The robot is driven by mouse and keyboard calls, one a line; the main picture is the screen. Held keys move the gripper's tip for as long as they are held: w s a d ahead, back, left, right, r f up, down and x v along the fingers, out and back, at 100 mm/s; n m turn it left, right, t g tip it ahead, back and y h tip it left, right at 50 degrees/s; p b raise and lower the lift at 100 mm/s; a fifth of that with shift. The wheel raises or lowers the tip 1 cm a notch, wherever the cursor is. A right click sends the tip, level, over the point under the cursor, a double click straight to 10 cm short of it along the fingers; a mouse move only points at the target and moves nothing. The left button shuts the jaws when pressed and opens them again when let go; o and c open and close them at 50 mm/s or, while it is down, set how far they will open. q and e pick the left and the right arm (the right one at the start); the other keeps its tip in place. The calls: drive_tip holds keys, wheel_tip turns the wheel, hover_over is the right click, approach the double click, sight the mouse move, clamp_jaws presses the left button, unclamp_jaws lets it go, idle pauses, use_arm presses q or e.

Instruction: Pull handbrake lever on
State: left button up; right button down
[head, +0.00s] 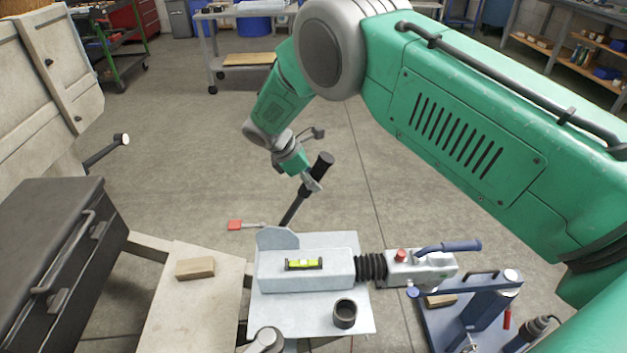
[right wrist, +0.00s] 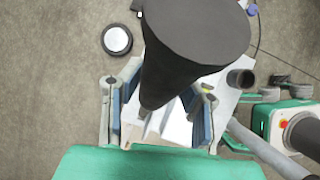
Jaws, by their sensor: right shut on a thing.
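The handbrake lever (head: 294,209) is a dark bar that rises from a grey bracket on the drawbar plate and leans up to the right. Its thick black grip (head: 322,164) shows above my right gripper (head: 311,182). My right gripper is shut on the lever just below that grip. In the right wrist view the black grip (right wrist: 195,45) fills the upper middle and passes between the blue-padded fingers of the right gripper (right wrist: 165,115). The grip hides part of the lever's lower end there. My left gripper is not in view.
The coupling (head: 425,268) with a blue-gripped handle is right of the grey housing, which carries a spirit level (head: 303,264). A black toolbox (head: 50,240) and a wooden block (head: 195,268) are at left. A blue stand (head: 480,310) is at lower right. Floor beyond is open.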

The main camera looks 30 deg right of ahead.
drive_tip(key=shift+w+a+r, duration=0.25)
drive_tip(key=shift+w+a, duration=0.1)
drive_tip(key=c, duration=1.1)
unclamp_jaws()
drive_tip(key=shift+a, duration=0.25)
drive_tip(key=shift+c, duration=0.2)
drive_tip(key=shift+f, duration=0.1)
drive_tip(key=shift+d, duration=0.15)
drive_tip(key=v, duration=1.2)
drive_tip(key=shift+f, duration=0.1)
